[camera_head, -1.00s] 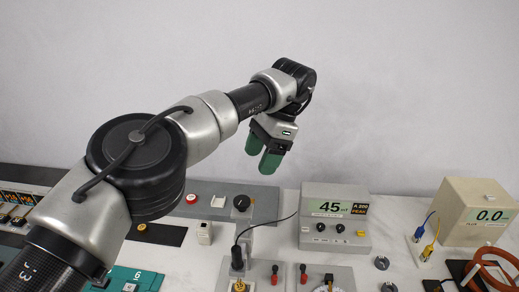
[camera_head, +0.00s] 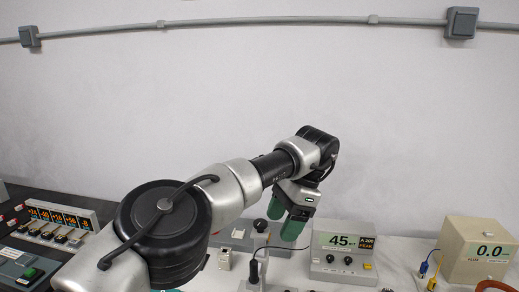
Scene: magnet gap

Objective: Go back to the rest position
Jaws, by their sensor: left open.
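My left gripper (camera_head: 286,219) has green fingertips that point down. It is open and empty, above the back part of the bench, just left of the grey meter box (camera_head: 345,250) that reads 45. My left arm comes in from the lower left and hides part of the bench behind it. My right gripper is not in view.
A beige box (camera_head: 466,254) reading 0.0 stands at the right, with blue and yellow leads beside it. A conduit with two grey wall boxes (camera_head: 461,23) runs along the wall. The wall space above the arm is clear.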

